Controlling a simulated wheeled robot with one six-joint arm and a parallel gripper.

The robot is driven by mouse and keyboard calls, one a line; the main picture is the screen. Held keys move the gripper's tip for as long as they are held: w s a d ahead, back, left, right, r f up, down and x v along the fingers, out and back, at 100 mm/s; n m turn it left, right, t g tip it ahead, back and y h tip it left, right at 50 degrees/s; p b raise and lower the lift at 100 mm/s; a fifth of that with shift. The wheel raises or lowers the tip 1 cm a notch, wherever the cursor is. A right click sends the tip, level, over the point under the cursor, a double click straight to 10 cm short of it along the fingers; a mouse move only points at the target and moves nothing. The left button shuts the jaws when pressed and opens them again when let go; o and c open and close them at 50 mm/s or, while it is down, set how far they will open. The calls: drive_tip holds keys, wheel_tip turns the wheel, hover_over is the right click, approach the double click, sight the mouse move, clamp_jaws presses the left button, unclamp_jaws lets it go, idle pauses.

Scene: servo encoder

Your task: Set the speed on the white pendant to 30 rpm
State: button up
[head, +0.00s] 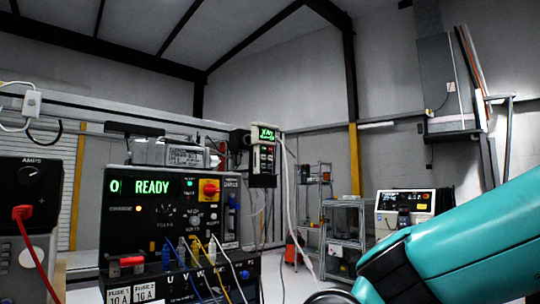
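A pendant (263,154) with a pale casing and a small lit green screen (266,134) hangs right of the control box, near the middle of the head view. Below its screen are small dark and red parts. The screen's figures are too small to read. A pale cable runs down beside it. My teal arm crosses the lower right, well apart from the pendant. My gripper does not show clearly in this view, so nothing can be told of its fingers.
A black control box (147,212) reads "READY" in green and has a red knob on yellow (209,189). Coloured leads plug in below. A black unit with a red plug (22,212) stands far left. Metal shelves (346,232) and a white machine (404,207) stand behind.

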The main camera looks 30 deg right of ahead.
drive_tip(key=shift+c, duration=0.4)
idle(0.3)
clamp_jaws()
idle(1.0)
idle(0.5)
